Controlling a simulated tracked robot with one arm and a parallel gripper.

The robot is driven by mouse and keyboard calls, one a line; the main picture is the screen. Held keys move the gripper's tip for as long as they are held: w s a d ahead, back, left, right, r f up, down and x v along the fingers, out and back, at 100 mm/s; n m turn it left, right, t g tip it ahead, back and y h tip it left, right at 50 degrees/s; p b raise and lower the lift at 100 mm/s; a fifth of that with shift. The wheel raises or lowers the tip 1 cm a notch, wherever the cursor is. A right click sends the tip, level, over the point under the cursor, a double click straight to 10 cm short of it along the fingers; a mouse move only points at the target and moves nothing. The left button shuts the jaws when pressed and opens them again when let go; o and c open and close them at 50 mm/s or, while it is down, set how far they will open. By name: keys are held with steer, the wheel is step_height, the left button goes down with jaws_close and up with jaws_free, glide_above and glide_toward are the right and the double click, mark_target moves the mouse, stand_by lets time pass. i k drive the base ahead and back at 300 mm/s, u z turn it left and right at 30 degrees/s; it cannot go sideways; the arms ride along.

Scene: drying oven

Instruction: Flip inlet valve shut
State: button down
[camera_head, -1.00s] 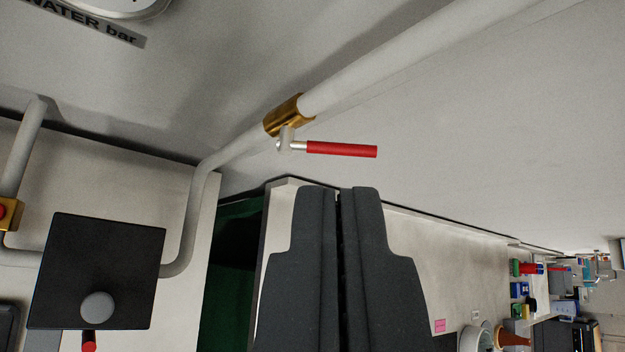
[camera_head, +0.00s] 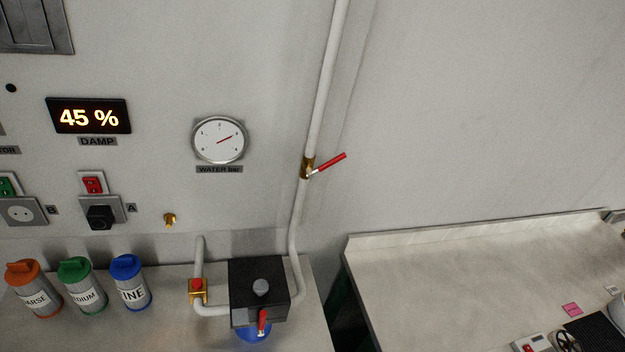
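A brass valve body (camera_head: 307,167) sits on the white wall pipe in the upper middle of the view. Its red lever (camera_head: 330,162) points up and to the right, angled away from the pipe rather than in line with it. A second red lever (camera_head: 263,321) hangs down at the front of the black box (camera_head: 258,292) below, over a blue round part. No label shows which is the inlet valve. My gripper is out of the picture, so its fingers cannot be seen.
A water gauge (camera_head: 219,139) and a lit 45 % damp display (camera_head: 89,117) are on the wall to the left. Three lidded jars, including a blue-lidded one (camera_head: 131,283), stand at lower left. A brass fitting with a red top (camera_head: 198,289) sits beside the black box. The right worktop (camera_head: 450,270) is mostly clear.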

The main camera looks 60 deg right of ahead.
mark_target(311, 173)
steer(key=k, duration=0.8)
steer(key=u, duration=1.65)
steer(key=i, duration=1.25)
steer(key=z, duration=3)
steer(key=i, duration=0.65)
